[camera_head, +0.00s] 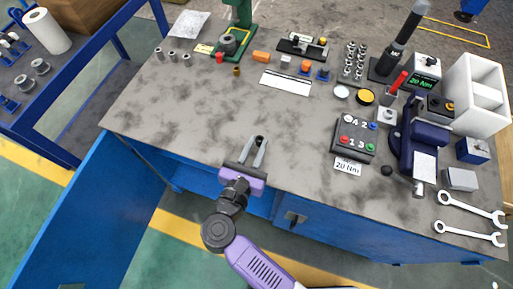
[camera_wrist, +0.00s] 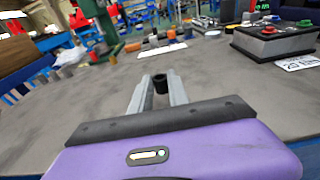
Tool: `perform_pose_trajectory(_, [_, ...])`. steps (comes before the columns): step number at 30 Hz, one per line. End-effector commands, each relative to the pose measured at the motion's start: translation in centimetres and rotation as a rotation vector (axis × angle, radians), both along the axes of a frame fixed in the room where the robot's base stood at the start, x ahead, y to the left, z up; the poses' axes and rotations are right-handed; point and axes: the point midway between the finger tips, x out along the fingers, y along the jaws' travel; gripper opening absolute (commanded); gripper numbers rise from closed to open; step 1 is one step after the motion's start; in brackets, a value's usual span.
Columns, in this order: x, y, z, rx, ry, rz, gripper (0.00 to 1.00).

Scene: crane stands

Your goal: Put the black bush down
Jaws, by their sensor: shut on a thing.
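My gripper (camera_head: 259,143) is over the front edge of the grey workbench (camera_head: 230,120), with its fingers pointing away toward the back of the bench. In the wrist view, the gripper (camera_wrist: 159,88) is shut on the black bush (camera_wrist: 160,83), a small dark cylinder held between the two fingertips. In the head view the bush is mostly hidden by the fingertips. It appears held above the bench top, but the exact height is hard to tell.
A control box with coloured buttons (camera_head: 354,138) and a blue vice-like fixture (camera_head: 421,140) stand to the right. Small parts, a green press (camera_head: 236,40) and a white strip (camera_head: 286,83) are at the back. The bench's left and middle front are clear. Two wrenches (camera_head: 470,233) lie front right.

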Motion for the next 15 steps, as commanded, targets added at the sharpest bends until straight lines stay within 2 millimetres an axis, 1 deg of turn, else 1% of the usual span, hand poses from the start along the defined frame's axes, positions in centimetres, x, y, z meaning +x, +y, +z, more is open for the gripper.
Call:
perform_pose_trajectory(1, [0.0, 0.0, -0.9, -0.003, 0.002, 0.001, 0.0])
perform_pose_trajectory(4, [0.0, 0.0, -1.8, -0.002, 0.002, 0.0, 0.0])
perform_pose_trajectory(15, [0.0, 0.0, -2.2, 0.001, 0.0, 0.0, 0.0])
